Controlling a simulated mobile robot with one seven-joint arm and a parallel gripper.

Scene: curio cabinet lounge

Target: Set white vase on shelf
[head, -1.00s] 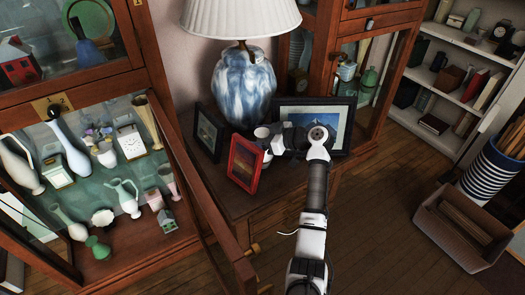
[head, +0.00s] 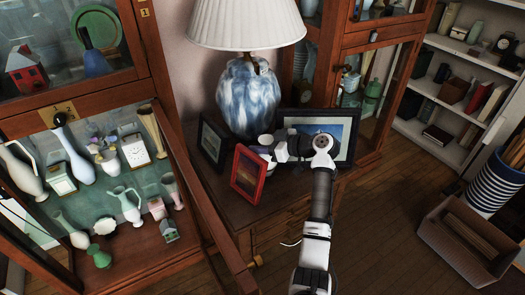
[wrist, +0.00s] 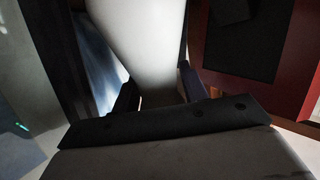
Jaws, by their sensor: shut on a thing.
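My gripper (head: 275,148) is over the wooden side table, between the red picture frame and the blue-picture frame. In the wrist view a pale white vase (wrist: 137,40) stands between my two dark fingers, which are shut on it. Only part of the vase shows there, narrowing towards the fingers. In the head view a small white part of it (head: 265,140) shows beside my gripper, the rest hidden. The open cabinet on the left has a glass-like shelf (head: 92,185) bearing several vases, clocks and small ornaments.
A blue-and-white lamp (head: 247,95) stands close behind my gripper. The red frame (head: 248,173), a dark frame (head: 212,138) and the blue-picture frame (head: 335,130) crowd the table. The open cabinet door (head: 210,215) juts out between table and shelf. A bin (head: 460,240) stands right.

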